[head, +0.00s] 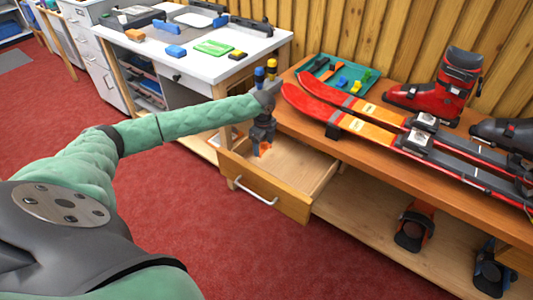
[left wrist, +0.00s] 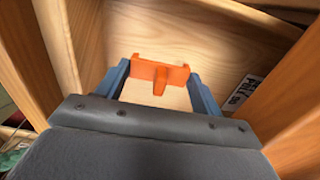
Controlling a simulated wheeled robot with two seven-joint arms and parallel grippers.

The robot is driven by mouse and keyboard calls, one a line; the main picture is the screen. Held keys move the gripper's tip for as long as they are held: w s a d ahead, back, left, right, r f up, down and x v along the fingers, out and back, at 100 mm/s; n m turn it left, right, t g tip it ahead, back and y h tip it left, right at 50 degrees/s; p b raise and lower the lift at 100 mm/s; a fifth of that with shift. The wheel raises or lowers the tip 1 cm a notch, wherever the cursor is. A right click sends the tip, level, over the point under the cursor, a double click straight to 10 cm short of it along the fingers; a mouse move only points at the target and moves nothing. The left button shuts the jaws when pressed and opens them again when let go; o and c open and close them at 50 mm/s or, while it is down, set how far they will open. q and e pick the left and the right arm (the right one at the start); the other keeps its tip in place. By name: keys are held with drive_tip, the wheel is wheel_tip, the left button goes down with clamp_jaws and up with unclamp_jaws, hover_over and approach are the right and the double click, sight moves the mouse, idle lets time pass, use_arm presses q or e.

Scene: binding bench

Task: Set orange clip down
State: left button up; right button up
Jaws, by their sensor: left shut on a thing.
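The orange clip (left wrist: 158,75) is held between the two blue-grey fingers of my left gripper (left wrist: 160,88) in the left wrist view. In the head view the clip (head: 265,149) shows as a small orange patch at the tip of my left gripper (head: 263,146), which points down over the open drawer (head: 295,204). The drawer's pale wooden bottom lies beneath the clip. I cannot tell whether the clip touches it. My right gripper is not in view.
The drawer is pulled out from the wooden bench (head: 291,118). Red skis (head: 370,117) and a red ski boot (head: 448,85) rest on the bench. A teal tray (head: 362,88) holds small items. A label (left wrist: 245,90) lies at the right inside the drawer.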

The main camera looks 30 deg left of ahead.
sight(263, 148)
use_arm(q)
drive_tip(key=shift+f, duration=2.35)
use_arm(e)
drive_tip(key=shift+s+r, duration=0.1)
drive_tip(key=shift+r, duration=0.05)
use_arm(q)
drive_tip(key=o, duration=0.7)
drive_tip(key=shift+f, duration=0.1)
drive_tip(key=shift+c, duration=0.2)
drive_tip(key=o, duration=0.3)
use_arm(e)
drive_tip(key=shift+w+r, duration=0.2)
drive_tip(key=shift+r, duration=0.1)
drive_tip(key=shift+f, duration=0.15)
